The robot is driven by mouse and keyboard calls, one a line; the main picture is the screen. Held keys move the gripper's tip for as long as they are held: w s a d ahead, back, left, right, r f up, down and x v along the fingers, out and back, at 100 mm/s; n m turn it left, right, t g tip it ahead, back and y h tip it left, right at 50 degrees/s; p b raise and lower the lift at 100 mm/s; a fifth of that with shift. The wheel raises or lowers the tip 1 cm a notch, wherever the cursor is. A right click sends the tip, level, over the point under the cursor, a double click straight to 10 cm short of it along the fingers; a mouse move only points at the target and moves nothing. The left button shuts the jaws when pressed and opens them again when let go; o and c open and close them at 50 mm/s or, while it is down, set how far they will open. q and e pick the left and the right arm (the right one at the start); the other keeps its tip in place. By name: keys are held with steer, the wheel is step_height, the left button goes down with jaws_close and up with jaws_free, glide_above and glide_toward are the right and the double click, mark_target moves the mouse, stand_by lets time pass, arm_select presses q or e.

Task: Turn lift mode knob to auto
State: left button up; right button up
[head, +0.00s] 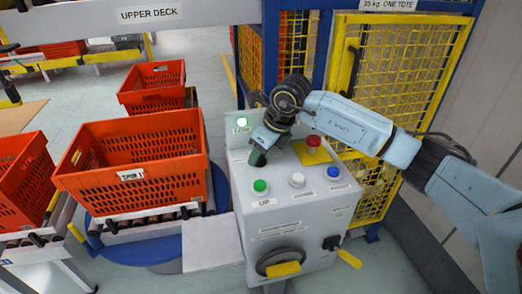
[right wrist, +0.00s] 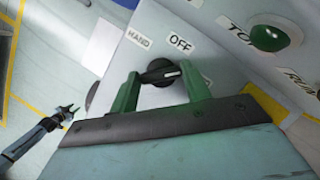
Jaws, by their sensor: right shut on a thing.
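The lift mode knob (right wrist: 160,73) is a black selector with a white pointer mark on the grey control box (head: 290,222). In the right wrist view its pointer lies toward the right, below the OFF label (right wrist: 180,43) and away from the HAND label (right wrist: 138,39). Another label right of the knob is mostly hidden by a finger. My right gripper (head: 258,157) is at the box's upper left and hides the knob in the head view. Its green fingers (right wrist: 163,92) are shut on the knob, one on each side. A small arm end, apparently my left gripper (right wrist: 70,112), shows at the left of the wrist view.
An orange tote (head: 130,172) stands on rollers to the left. A yellow mesh gate (head: 400,60) stands behind.

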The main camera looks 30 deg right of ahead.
steer(key=o, duration=1)
steer(key=shift+c, duration=0.2)
steer(key=v, duration=1.3)
steer(key=shift+r, duration=0.15)
steer(key=shift+s+d, duration=0.1)
steer(key=shift+s, duration=0.05)
